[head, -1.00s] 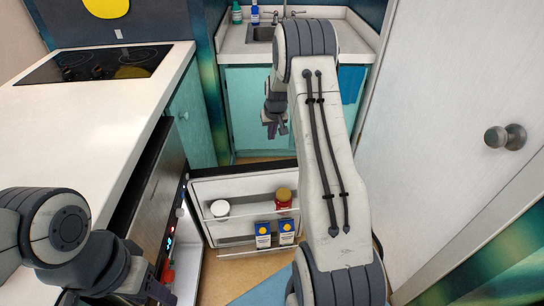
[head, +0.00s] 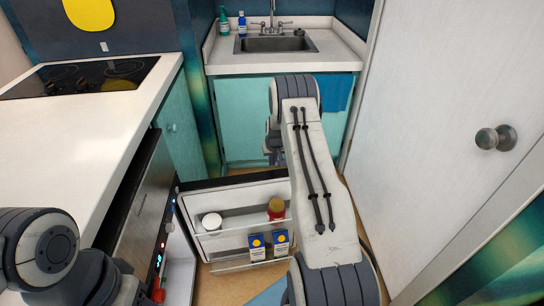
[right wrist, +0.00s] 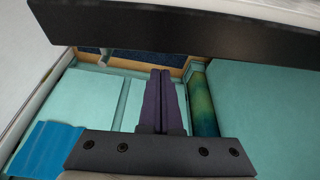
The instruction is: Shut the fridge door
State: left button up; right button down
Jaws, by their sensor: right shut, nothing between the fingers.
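The fridge door (head: 225,189) stands wide open in the head view, its white shelved inner side facing me. The fridge body (head: 178,265) is under the counter on the left. My right gripper (head: 273,150) is beyond the door's top edge, partly hidden by my own arm. In the right wrist view its purple fingers (right wrist: 164,103) are together and empty. A dark edge with white beside it, seemingly the door (right wrist: 180,40), crosses the top of that view, apart from the fingers. My left arm is at the lower left; its fingers are out of the picture.
The door shelves hold a white-lidded jar (head: 212,222), a red jar (head: 276,208) and two blue-and-white cartons (head: 257,247). Teal cabinets (head: 243,115) and a sink (head: 275,43) stand behind. A blue towel (head: 337,92) hangs there. A white knobbed door (head: 440,130) closes off the right.

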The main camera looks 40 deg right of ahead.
jog(key=shift+s+a, duration=0.35)
jog(key=shift+s, duration=0.55)
jog(key=shift+s, duration=0.2)
